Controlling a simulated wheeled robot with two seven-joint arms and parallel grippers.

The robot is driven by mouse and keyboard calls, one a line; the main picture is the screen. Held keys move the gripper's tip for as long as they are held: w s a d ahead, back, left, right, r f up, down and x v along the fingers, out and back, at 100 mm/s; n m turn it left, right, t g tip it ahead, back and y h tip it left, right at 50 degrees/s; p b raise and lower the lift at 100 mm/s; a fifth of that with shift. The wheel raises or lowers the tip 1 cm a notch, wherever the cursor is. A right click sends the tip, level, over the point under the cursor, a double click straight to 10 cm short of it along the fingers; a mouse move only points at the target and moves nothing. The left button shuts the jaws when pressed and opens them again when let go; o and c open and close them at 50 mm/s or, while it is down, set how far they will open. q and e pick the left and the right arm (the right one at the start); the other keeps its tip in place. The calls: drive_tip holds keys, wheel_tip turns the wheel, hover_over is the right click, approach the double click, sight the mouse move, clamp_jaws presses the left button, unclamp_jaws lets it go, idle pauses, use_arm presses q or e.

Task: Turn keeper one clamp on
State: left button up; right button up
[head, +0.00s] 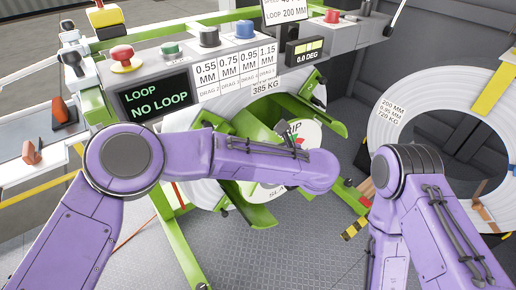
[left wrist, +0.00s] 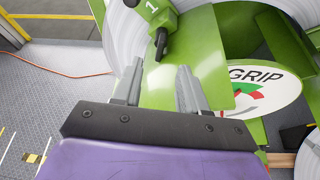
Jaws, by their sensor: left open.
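Keeper one is a green block marked "1" (left wrist: 152,12) at the top of the left wrist view, with a short black lever (left wrist: 161,42) hanging down from it. It sits by a green plate (left wrist: 222,65) in front of the pale coil (left wrist: 118,35). My left gripper (left wrist: 158,86) is open and empty; its two grey fingers point up toward the keeper, the lever lying above the gap between them. I cannot tell any contact. In the head view my left arm covers this area and its gripper is hidden. My right gripper is out of view.
A white disc lettered "GRIP" (left wrist: 262,88) is right of the fingers. A panel screen (head: 155,103) reads "LOOP NO LOOP", near a red mushroom button (head: 123,55). A second coil (head: 410,100) stands at right beside my right arm. Grey floor (head: 290,255) is open below.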

use_arm(q)
drive_tip(key=shift+r, duration=0.2)
drive_tip(key=c, duration=0.3)
drive_tip(key=shift+w+a+r+p, duration=0.25)
drive_tip(key=shift+a+r+p, duration=0.1)
drive_tip(key=shift+r, duration=0.1)
drive_tip(key=shift+w+a+r+p, duration=0.25)
drive_tip(key=shift+a+r, duration=0.05)
drive_tip(key=shift+r, duration=0.15)
clamp_jaws()
drive_tip(key=w+a+m+t+p, duration=0.1)
drive_tip(key=a+m+t+p, duration=0.4)
drive_tip(key=a+m, duration=0.55)
drive_tip(key=s+a+f+m+t+h, duration=0.1)
drive_tip(key=s+a+f+m+h, duration=0.15)
drive_tip(key=s+m+h, duration=0.35)
drive_tip(key=s+a+f+m+h, duration=0.1)
drive_tip(key=s+f+m+h, duration=0.15)
drive_tip(key=m+h, duration=0.45)
drive_tip(key=w+d+f+m+p, duration=0.1)
drive_tip(key=w+d, duration=0.2)
drive_tip(key=w, duration=0.3)
drive_tip(key=w+d+f+m+y+p, duration=0.1)
drive_tip(key=w+d+m, duration=0.1)
drive_tip(key=w, duration=0.4)
drive_tip(key=shift+w+d+f+y+p, duration=0.15)
drive_tip(key=shift+d+y+p, duration=0.2)
drive_tip(key=shift+d, duration=0.55)
